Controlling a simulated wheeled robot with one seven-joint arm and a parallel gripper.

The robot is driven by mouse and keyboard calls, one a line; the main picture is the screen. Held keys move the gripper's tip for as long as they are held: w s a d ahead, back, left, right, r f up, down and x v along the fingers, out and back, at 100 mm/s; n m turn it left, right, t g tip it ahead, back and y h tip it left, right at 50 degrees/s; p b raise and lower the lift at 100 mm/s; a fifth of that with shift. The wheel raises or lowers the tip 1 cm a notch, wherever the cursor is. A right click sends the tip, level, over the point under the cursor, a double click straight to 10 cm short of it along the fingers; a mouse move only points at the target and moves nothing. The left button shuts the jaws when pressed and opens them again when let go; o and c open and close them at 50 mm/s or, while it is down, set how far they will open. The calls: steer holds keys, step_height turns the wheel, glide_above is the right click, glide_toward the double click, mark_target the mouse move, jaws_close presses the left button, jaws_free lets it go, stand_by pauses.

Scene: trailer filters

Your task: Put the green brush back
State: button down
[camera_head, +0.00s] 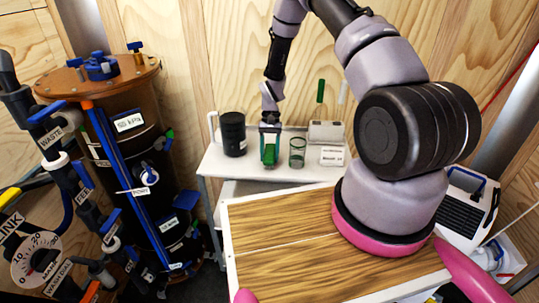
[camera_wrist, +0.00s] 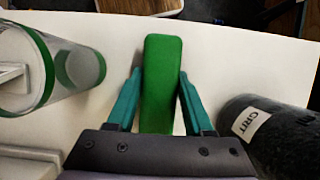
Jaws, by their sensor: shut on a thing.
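The green brush (camera_head: 270,155) is a green block between my gripper's fingers, at the white shelf by the back wall. In the wrist view the brush (camera_wrist: 161,85) lies between two teal fingers of my gripper (camera_wrist: 160,85), which is shut on it. Its far end sticks out past the fingertips over the white surface. I cannot tell whether the brush touches the shelf (camera_head: 250,172). In the head view my gripper (camera_head: 270,128) points down, and its finger contact is too small to see.
A clear cup with a green rim (camera_head: 297,151) stands close to the right of the brush, and a black container (camera_head: 232,134), labelled GRIT in the wrist view, stands to its left. A small white box (camera_head: 326,131) and a label card (camera_head: 332,156) are further right. A green strip (camera_head: 321,90) is on the wall.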

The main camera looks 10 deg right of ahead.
steer(key=shift+f, duration=0.15)
steer(key=shift+c, duration=1.4)
jaws_free()
steer(key=w+d+r+t, duration=0.1)
steer(key=w+r, duration=0.1)
steer(key=r, duration=1)
steer(key=w+d+r+t, duration=0.1)
steer(key=w+r, duration=0.1)
steer(key=r, duration=0.9)
steer(key=s+d+r+t, duration=0.1)
steer(key=s+r+t, duration=0.15)
steer(key=r, duration=0.55)
steer(key=s+d+r+t, duration=0.1)
steer(key=s+r, duration=0.3)
steer(key=r, duration=0.4)
steer(key=s+d+r+t, duration=0.1)
steer(key=s+r+t, duration=0.2)
steer(key=s+r, duration=0.3)
steer(key=s+d+r+t, duration=0.1)
steer(key=s+r+t, duration=0.2)
steer(key=s, duration=1)
step_height(320, 180, up, 3)
steer(key=shift+s+r+m+y, duration=0.15)
steer(key=shift+s+m+y, duration=0.1)
steer(key=shift+m+y, duration=0.05)
